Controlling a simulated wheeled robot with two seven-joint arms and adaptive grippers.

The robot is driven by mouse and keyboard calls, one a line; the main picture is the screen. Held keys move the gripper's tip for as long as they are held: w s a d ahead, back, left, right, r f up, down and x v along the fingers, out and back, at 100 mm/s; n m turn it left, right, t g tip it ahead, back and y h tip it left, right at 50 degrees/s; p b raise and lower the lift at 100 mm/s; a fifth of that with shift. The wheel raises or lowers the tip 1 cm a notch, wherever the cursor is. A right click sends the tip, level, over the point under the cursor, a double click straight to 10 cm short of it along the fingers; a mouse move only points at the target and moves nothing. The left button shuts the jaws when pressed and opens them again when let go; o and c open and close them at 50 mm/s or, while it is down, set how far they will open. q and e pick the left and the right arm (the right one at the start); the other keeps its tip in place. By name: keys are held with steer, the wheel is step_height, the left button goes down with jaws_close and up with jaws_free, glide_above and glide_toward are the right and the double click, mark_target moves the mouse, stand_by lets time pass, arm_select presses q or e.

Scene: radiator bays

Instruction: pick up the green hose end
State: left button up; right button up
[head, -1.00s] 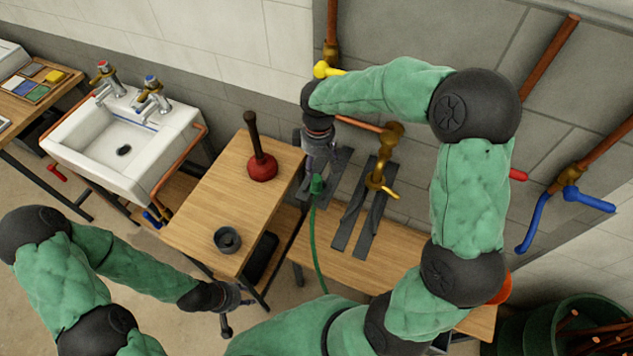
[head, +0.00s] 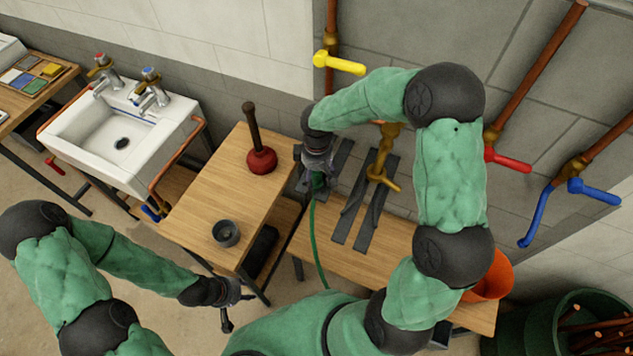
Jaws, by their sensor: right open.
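The green hose end (head: 319,183) is at the top of a thin green hose (head: 314,235), at the back left of the low wooden bench. My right gripper (head: 318,176) reaches down over it from above. Its jaws are open around or just above the hose end. The gripper partly hides the hose end, so I cannot tell whether they touch. My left gripper (head: 235,306) hangs low at the front left, well away from the hose, with its fingers spread and empty.
Dark flat strips (head: 372,205) and a brass tap (head: 380,170) are right of the hose.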

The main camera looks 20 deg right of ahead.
jaws_close()
steer(key=shift+r, duration=0.15)
